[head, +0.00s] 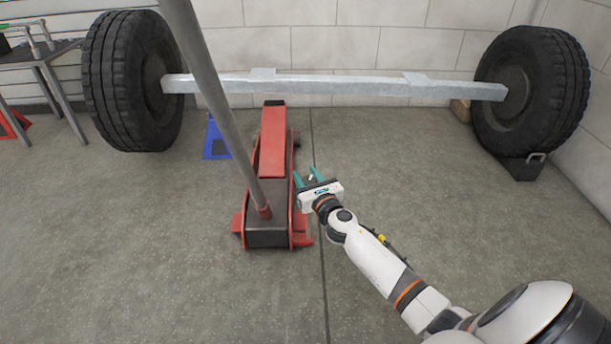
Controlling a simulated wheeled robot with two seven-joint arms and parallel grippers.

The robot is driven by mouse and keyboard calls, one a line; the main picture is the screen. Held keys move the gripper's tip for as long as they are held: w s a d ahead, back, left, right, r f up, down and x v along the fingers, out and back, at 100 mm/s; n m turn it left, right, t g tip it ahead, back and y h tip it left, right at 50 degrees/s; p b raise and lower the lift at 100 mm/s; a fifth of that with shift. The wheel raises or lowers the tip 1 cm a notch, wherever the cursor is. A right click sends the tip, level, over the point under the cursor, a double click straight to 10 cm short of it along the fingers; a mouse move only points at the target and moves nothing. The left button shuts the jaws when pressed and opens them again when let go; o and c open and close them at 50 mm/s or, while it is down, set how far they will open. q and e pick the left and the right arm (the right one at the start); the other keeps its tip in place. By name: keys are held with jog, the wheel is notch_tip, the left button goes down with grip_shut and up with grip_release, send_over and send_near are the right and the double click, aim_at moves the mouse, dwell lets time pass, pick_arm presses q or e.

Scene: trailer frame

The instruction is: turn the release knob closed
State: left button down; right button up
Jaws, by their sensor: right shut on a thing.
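The red floor jack (273,150) stands on the floor under the axle, with its long grey handle (215,90) rising from a red socket and leaning to the upper left. My right gripper (307,177) is at the jack's right side, near its rear end, with teal fingers pointing away from me. It is shut on the release knob, which is mostly hidden between the fingers; its turn angle cannot be told. My left gripper is not in view.
A grey axle beam (340,87) with a black tire at each end spans the back. A blue stand (216,140) is left of the jack. A black chock (523,167) sits by the right tire. A metal table (42,58) stands at left. The front floor is clear.

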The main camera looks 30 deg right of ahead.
jog(key=m+g+h, duration=0.1)
jog(key=m+h, duration=0.1)
jog(key=h, duration=0.1)
jog(key=m+g+h+p, duration=0.1)
jog(key=m+h, duration=0.1)
jog(key=h, duration=0.1)
jog(key=m+g+h, duration=0.2)
jog(key=h, duration=0.1)
jog(key=shift+s+d+p, duration=0.15)
jog(key=shift+d+p, duration=0.15)
jog(key=shift+d, duration=0.05)
jog(key=m+g+h, duration=0.1)
jog(key=g, duration=0.1)
jog(key=m+g+h, duration=0.2)
jog(key=shift+s+d+m, duration=0.2)
jog(key=shift+m, duration=0.1)
jog(key=shift+s+d+m+g+h, duration=0.1)
jog(key=shift+s+m+g+h, duration=0.05)
jog(key=shift+m+g+h, duration=0.8)
jog(key=shift+g, duration=0.55)
jog(key=shift+s+m+g, duration=0.1)
jog(key=shift+m+g, duration=0.2)
jog(key=shift+m, duration=0.05)
jog(key=o, duration=1)
jog(key=shift+c, duration=0.2)
